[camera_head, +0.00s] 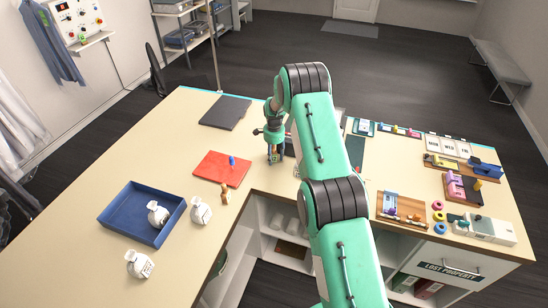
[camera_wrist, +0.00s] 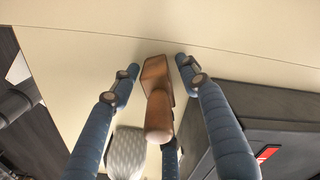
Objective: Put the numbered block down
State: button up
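In the wrist view, my gripper (camera_wrist: 157,68) has its blue fingers spread on both sides of a brown wooden piece with a block-like end and a rounded handle (camera_wrist: 157,100). A gap shows between each fingertip and the wood. Part of another blue finger shows behind it. In the head view, my gripper (camera_head: 274,157) points down low over the tabletop, right of the red mat. A small yellowish patch shows among its fingers there, too small to make out. No number is readable on the wooden piece, so I cannot tell whether it is the numbered block.
The red mat (camera_head: 214,174) bears a small blue piece. A wooden figure-like piece (camera_head: 225,194) stands before it. A blue tray (camera_head: 118,212) and white jars (camera_head: 200,211) are at front left. A dark mat (camera_head: 225,112) lies behind. Bare table (camera_head: 190,140) lies between the mats.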

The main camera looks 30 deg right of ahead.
jog(key=shift+r, duration=0.15)
jog(key=shift+r+b, duration=0.55)
jog(key=shift+r, duration=5.45)
